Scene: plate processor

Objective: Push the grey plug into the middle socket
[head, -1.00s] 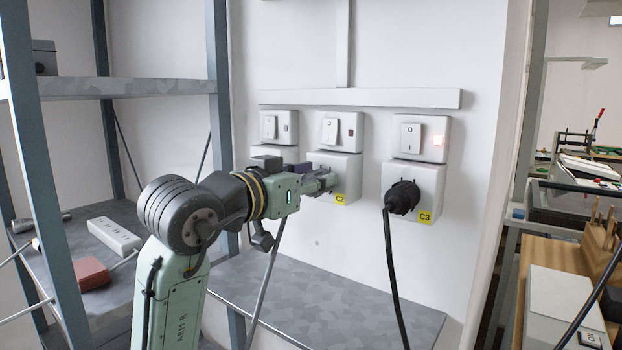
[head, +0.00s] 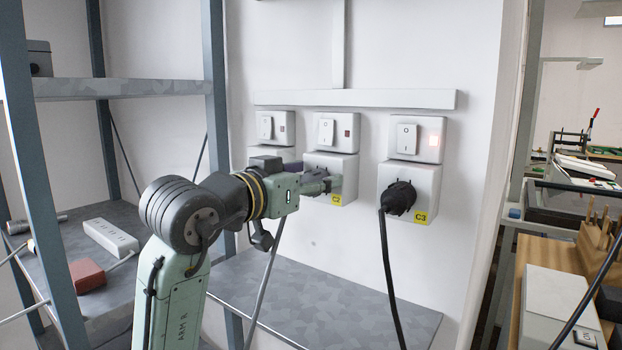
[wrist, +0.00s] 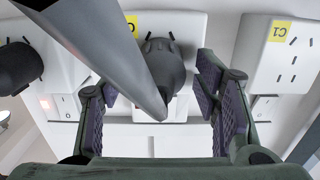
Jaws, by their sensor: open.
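The grey plug (wrist: 168,62) is at the face of the middle socket, C2 (wrist: 190,25), in the wrist view. I cannot tell how far its pins sit in the slots. Its thick grey cable (wrist: 105,45) crosses the wrist view toward the upper left and hangs down below my gripper in the head view (head: 265,285). My gripper (wrist: 158,88) is open, with one finger on each side of the plug and visible gaps between.
A black plug (head: 398,197) is in socket C3 (head: 424,180) on the right, its cable hanging down. Socket C1 (wrist: 285,60) is empty. Switches (head: 326,132) sit above the sockets. A shelf rack (head: 120,88) stands at left; a grey bench (head: 330,300) lies below.

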